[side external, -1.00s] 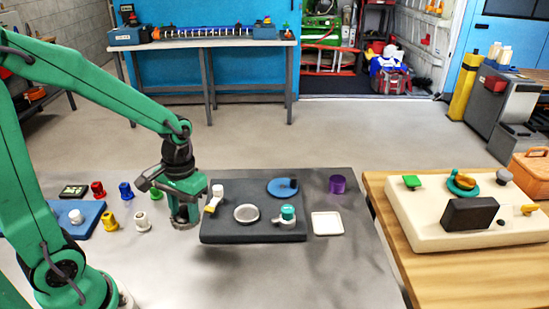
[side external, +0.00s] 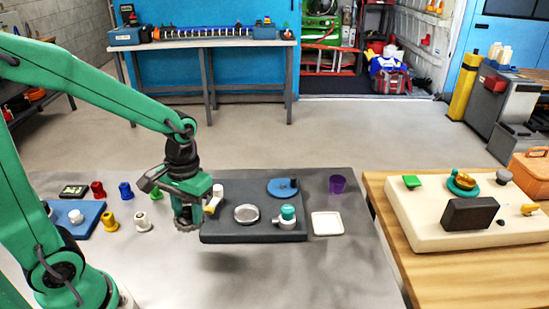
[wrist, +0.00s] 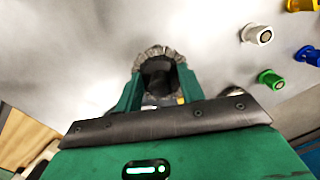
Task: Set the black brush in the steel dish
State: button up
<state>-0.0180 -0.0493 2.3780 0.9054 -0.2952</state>
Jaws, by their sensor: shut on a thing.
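My gripper (side external: 187,222) hangs just left of the dark grey board, above the grey table. In the wrist view its green fingers are shut on the black brush (wrist: 157,74), which has a dark middle and a grey bristle rim. In the side view the brush is mostly hidden by the fingers. The steel dish (side external: 246,213) is a shallow round grey dish on the dark board (side external: 230,236), to the right of my gripper. It looks empty. It is not clearly seen in the wrist view.
The board also bears a white-and-yellow item (side external: 214,201) close to my gripper, a blue dish (side external: 276,187) and a teal-topped piece (side external: 288,213). A white square dish (side external: 327,224) and a purple cup (side external: 337,184) stand right.

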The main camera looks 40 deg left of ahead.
send_over(246, 215)
jog(key=shift+w+r, duration=0.15)
jog(key=shift+r, duration=0.25)
jog(key=shift+f, duration=0.2)
dwell(0.3)
jog(key=shift+f, duration=3.2)
jog(key=shift+f, duration=0.55)
jog(key=o, duration=1.1)
